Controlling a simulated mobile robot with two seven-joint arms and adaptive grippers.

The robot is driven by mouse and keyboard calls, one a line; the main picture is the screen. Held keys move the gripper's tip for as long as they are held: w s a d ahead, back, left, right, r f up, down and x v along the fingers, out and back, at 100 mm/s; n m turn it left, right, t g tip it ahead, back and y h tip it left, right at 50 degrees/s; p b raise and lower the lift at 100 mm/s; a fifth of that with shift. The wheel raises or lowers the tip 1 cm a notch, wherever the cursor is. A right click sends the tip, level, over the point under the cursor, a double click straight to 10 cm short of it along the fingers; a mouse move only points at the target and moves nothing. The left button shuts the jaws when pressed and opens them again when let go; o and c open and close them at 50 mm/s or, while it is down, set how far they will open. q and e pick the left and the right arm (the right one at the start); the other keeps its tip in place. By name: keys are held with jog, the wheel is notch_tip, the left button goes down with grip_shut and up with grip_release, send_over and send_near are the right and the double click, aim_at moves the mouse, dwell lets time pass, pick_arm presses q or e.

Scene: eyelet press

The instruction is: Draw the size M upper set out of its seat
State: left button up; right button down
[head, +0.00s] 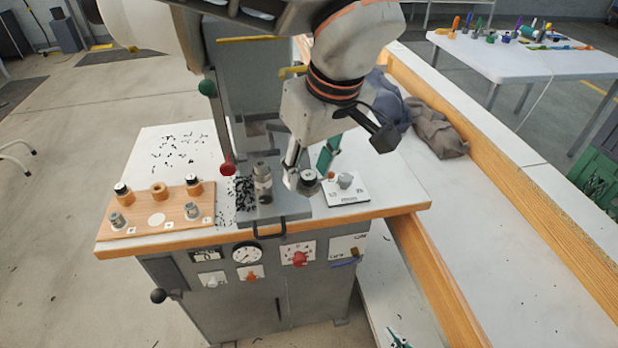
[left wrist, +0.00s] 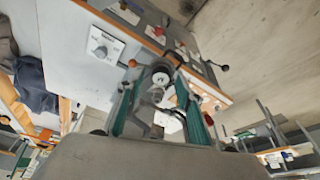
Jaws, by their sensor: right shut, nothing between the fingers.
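A dark cylinder with a pale end, which looks like the size M upper set (head: 308,177), is between the fingers of my left gripper (head: 306,172), right of the press's metal die post (head: 262,182). It also shows between the green fingers in the left wrist view (left wrist: 162,74). The fingers appear closed against its sides; the contact is partly hidden. On the wooden rack (head: 140,232), the middle ring seat (head: 159,190) is empty. Dark-topped sets stand left (head: 121,190) and right (head: 194,187) of it. Green tips of my right gripper (head: 397,340) show at the bottom edge, shut and empty.
A white plate with a grey dial (head: 346,183) lies close to the right of the left gripper. A red knob (head: 228,169) stands left of the post. Black eyelets (head: 178,148) are scattered on the tabletop. Dark cloths (head: 435,130) lie on the bench, whose front is clear.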

aim_at(309, 175)
pick_arm(q)
grip_shut()
jog(key=shift+r+p, duration=0.5)
jog(key=shift+p, duration=0.05)
dwell(0.4)
jog(key=shift+r+p, duration=0.25)
jog(key=shift+p, duration=0.05)
jog(key=shift+r+p, duration=1.4)
jog(key=shift+r, duration=1.5)
